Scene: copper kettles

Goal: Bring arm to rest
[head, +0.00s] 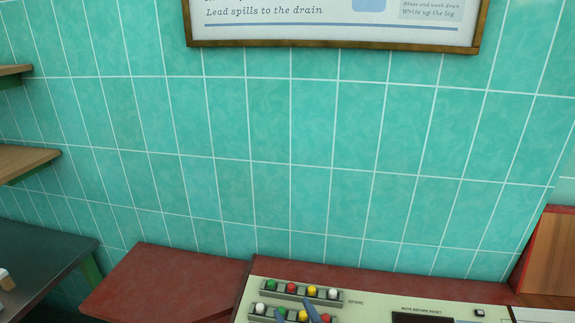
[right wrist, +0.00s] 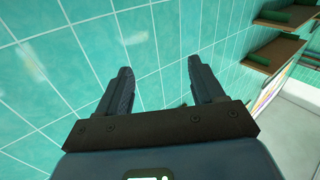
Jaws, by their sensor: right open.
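My right gripper (head: 297,312) shows only as two blue fingertips at the bottom edge of the head view, in front of a cream control panel (head: 375,290). In the right wrist view my right gripper (right wrist: 160,70) has its two dark fingers well apart with nothing between them. Teal tiled wall lies beyond the fingers. The rest of the right arm is out of the head view. My left gripper is in neither view.
The panel has rows of coloured knobs (head: 291,288) and sits on a red top (head: 170,285). A dark table (head: 40,262) stands at left, below wooden shelves (head: 25,160). A framed sign (head: 335,45) hangs on the wall. A wooden box (head: 550,250) is at right.

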